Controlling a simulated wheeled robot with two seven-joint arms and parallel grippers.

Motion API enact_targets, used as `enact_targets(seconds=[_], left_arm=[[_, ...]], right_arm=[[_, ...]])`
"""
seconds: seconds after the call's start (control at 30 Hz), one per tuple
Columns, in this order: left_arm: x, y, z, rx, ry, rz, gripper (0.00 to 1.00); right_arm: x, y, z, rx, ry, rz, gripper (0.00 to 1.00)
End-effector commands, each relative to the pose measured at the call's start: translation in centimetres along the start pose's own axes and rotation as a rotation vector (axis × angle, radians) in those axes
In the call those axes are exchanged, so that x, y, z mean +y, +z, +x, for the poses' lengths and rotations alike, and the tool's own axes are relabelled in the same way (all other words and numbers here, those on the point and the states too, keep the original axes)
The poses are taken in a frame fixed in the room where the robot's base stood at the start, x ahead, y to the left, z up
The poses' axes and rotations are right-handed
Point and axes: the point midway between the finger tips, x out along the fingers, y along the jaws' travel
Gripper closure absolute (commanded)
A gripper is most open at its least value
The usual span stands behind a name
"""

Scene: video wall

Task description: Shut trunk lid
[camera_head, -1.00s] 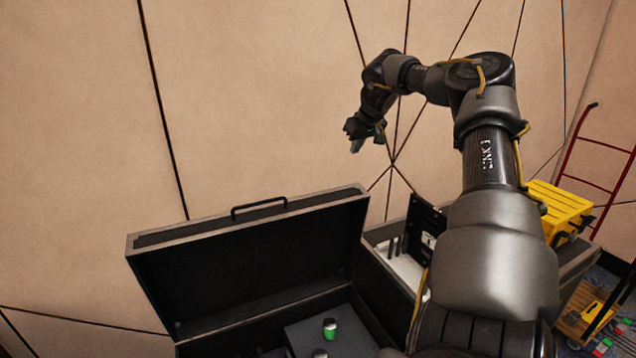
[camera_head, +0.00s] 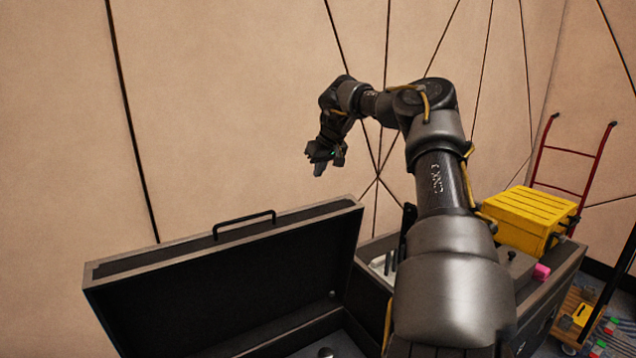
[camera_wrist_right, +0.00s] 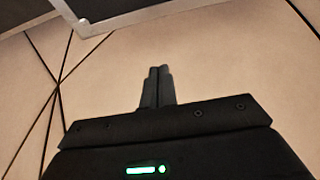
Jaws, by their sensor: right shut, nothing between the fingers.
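The black trunk's lid (camera_head: 225,285) stands raised at the lower left in the head view, with a black handle (camera_head: 245,222) on its upper edge. Little of the trunk's inside shows at the bottom edge. My right gripper (camera_head: 319,170) is shut and empty. It points down, apart from the lid, above and to the right of the handle in the picture, in front of the beige wall. In the right wrist view its fingers (camera_wrist_right: 157,85) are together, and a dark panel with a light rim shows at the top; I cannot tell for sure if it is the lid. My left gripper is not in view.
A second case (camera_head: 556,262) stands to the right, partly hidden by my right arm. A yellow box (camera_head: 525,215) sits on it. A red hand truck (camera_head: 565,170) leans behind. The beige wall (camera_head: 230,100) closes off the back.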

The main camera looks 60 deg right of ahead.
Motion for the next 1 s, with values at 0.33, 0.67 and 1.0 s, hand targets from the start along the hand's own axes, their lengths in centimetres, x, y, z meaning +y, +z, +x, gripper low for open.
enact_targets(seconds=[0.33,0.67,1.0], left_arm=[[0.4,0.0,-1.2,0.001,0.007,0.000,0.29],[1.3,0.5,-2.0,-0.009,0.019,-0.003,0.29],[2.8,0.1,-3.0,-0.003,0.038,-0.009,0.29]], right_arm=[[0.1,0.1,6.1,-0.005,0.002,-0.001,1.00],[0.1,0.7,8.5,-0.001,-0.004,0.002,1.00],[0.1,3.2,7.7,-0.001,-0.002,0.001,1.00]])
